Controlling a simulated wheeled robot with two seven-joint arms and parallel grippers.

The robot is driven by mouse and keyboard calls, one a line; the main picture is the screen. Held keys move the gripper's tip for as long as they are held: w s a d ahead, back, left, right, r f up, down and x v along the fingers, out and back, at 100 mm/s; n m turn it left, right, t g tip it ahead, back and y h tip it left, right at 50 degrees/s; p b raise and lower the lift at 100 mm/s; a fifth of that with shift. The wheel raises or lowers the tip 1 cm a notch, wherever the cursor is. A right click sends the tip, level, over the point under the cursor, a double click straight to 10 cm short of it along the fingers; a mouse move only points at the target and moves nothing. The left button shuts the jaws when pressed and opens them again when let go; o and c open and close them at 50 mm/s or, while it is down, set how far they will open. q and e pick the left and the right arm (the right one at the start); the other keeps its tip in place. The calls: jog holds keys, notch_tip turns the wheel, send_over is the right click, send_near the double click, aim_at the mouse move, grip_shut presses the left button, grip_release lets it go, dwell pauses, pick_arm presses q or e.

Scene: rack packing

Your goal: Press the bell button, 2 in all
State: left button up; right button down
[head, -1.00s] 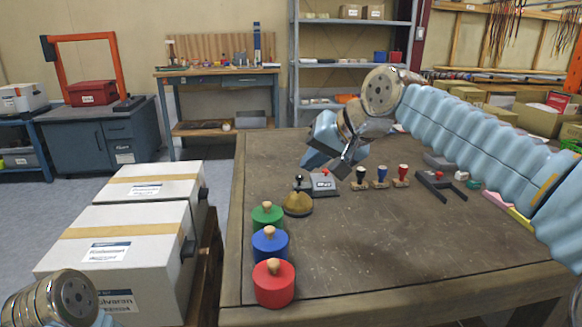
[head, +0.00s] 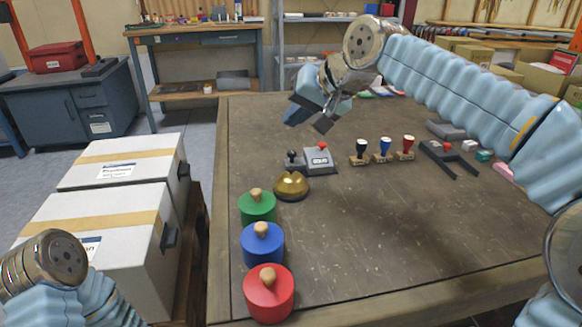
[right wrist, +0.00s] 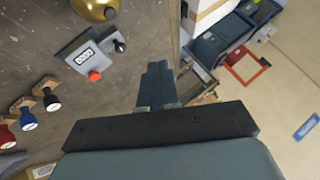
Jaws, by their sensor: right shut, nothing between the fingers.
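The brass bell (head: 291,186) is a dome on the wooden table, left of the middle; it also shows at the top edge of the right wrist view (right wrist: 95,8). Its top button is too small to make out clearly in the head view. My right gripper (head: 312,120) is shut and empty, in the air above and beyond the bell, apart from it.
Behind the bell are a grey counter (head: 320,160) with a red button and a black knob (head: 293,157). Green (head: 257,207), blue (head: 262,245) and red (head: 268,293) knobbed cylinders stand in front. Three stamps (head: 384,150) stand to the right. The table's front middle is clear.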

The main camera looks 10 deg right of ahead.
jog(key=b, duration=0.3)
send_over(291, 171)
jog(key=d, duration=0.1)
notch_tip(291, 171, down, 6)
jog(key=shift+w+f, duration=0.1)
jog(key=shift+f, duration=0.1)
jog(key=shift+f+b, duration=0.75)
dwell(1.0)
jog(key=shift+f+b, duration=0.3)
jog(key=shift+f, duration=0.1)
jog(key=shift+f+b, duration=0.35)
jog(key=shift+f, duration=0.15)
dwell(0.5)
jog(key=shift+r, duration=0.15)
jog(key=shift+r+p, duration=0.8)
jog(key=shift+p, duration=0.05)
